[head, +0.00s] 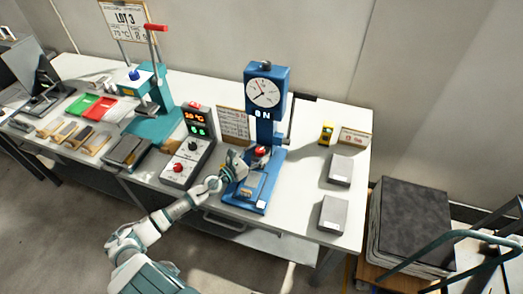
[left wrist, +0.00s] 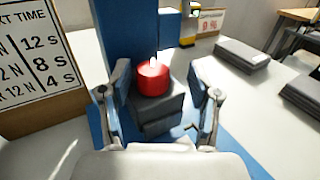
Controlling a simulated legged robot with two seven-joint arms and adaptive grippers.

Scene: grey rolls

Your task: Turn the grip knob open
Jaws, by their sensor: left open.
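The red grip knob (left wrist: 153,79) sits on top of a dark block (left wrist: 157,110) on the blue test stand in the left wrist view. In the head view the knob (head: 261,151) shows small, low on the blue stand (head: 265,125) with its round dial. My left gripper (head: 236,166) is just left of the knob. In the left wrist view my left gripper (left wrist: 166,80) is open, with one finger to each side of the knob and visible gaps between. Nothing is held. My right gripper is not in view.
A control box (head: 188,160) with its own red and black knobs stands left of the stand. A printed sign (head: 233,124) stands behind my gripper. Grey slabs (head: 334,213) lie on the table at the right. A teal press (head: 152,115) is farther left.

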